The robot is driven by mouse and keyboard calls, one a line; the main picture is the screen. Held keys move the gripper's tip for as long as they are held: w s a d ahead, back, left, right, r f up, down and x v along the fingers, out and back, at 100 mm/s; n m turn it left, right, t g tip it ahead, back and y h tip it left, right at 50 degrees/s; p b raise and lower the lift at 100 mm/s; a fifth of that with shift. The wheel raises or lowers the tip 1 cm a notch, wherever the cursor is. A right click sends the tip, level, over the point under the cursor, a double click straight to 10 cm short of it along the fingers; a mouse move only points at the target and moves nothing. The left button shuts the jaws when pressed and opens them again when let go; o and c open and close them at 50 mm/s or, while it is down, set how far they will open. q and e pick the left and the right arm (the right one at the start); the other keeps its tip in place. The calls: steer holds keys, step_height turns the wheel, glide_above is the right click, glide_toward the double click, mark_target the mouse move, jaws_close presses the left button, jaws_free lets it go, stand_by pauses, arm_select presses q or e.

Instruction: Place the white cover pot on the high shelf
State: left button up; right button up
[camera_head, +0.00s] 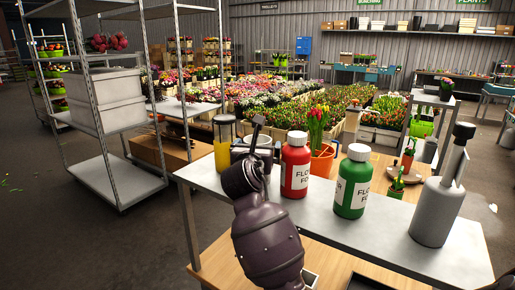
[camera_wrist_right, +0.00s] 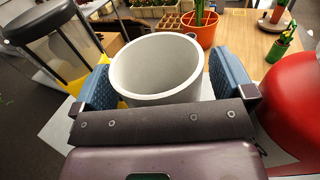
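The white cover pot (camera_head: 238,152) stands on the grey metal shelf top (camera_head: 385,238), mostly hidden behind my right gripper (camera_head: 256,150) in the head view. In the right wrist view the round, empty pot (camera_wrist_right: 158,72) sits between the two blue finger pads of my right gripper (camera_wrist_right: 165,85). The fingers are wide apart, one on each side of the pot, with narrow gaps showing beside it. My left gripper is not in view. A long wall shelf (camera_head: 420,34) runs high at the back; which shelf is the high one I cannot tell.
A yellow-filled glass jar (camera_head: 224,145) stands left of the pot. A red bottle (camera_head: 295,168), a green bottle (camera_head: 352,185) and a grey canister (camera_head: 436,212) stand to the right. An orange tulip pot (camera_head: 322,160) is behind. A metal rack (camera_head: 112,165) with pale crates stands left.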

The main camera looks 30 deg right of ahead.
steer(key=shift+a+r, duration=0.1)
steer(key=b+v, duration=0.1)
steer(key=v, duration=1.1)
stand_by(0.4)
